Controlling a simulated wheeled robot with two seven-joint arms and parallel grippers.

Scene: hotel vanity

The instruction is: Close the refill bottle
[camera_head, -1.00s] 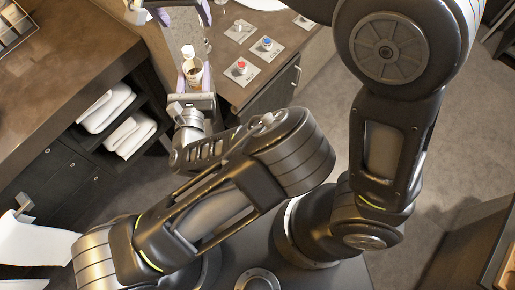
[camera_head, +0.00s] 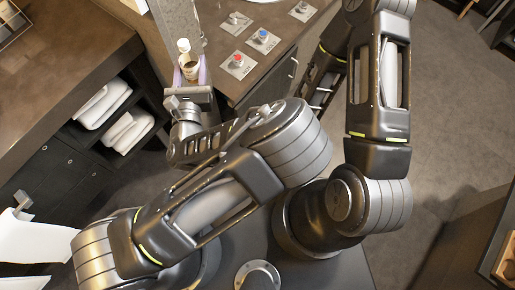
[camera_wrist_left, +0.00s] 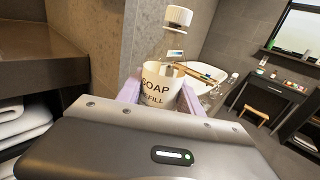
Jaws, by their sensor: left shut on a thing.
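The refill bottle (camera_head: 188,68) is upright in my left gripper (camera_head: 191,83), clear with a cream label. In the left wrist view the label reads "SOAP REFILL" on the bottle (camera_wrist_left: 160,84), between the lilac fingers of my left gripper (camera_wrist_left: 158,92). A white cap (camera_wrist_left: 178,17) sits on top of the bottle neck; it also shows in the head view (camera_head: 184,45). I cannot tell how tightly the cap is seated. My right gripper is out of view; only parts of the right arm show.
The brown counter (camera_head: 60,60) lies at left, with rolled white towels (camera_head: 103,104) on a shelf below. Cards with a red-topped item (camera_head: 237,61), a blue-topped item (camera_head: 263,36) and grey items lie on the counter beyond the bottle. A grey pillar (camera_head: 178,18) stands behind it.

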